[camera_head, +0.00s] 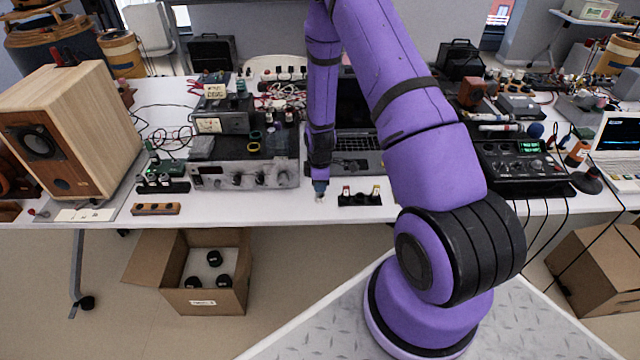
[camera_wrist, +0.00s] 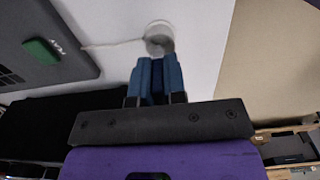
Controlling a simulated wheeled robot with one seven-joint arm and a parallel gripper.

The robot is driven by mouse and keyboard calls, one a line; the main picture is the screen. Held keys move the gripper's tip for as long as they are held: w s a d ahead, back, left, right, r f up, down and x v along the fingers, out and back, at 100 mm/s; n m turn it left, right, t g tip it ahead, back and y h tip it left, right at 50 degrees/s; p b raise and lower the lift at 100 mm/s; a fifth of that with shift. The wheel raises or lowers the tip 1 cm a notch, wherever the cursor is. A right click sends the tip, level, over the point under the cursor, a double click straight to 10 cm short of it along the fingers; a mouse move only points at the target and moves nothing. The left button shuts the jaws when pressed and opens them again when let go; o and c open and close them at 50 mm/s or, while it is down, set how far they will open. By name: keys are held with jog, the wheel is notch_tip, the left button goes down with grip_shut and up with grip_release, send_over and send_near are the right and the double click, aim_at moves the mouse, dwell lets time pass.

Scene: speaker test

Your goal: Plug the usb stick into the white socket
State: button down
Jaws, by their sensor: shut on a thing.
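My gripper (camera_head: 320,186) is low over the white table's front part, left of the laptop. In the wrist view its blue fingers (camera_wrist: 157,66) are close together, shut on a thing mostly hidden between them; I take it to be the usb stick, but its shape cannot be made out. Right at the fingertips is a small round whitish piece (camera_wrist: 158,25), probably the white socket, with a thin pale cable running left to the laptop's side. The fingertips overlap its near side; I cannot tell whether the held thing touches it or is in it.
The laptop (camera_head: 358,142) stands right of my gripper, with a green patch (camera_wrist: 41,51) near its edge. A black holder with small parts (camera_head: 360,197) is close on the right. A grey amplifier (camera_head: 243,175) stands left. The table's front edge is near.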

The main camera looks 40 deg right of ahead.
jog(key=shift+f, duration=1.15)
dwell(0.5)
jog(key=c, duration=0.7)
grip_release()
jog(key=shift+r, duration=0.1)
jog(key=shift+r, duration=2.4)
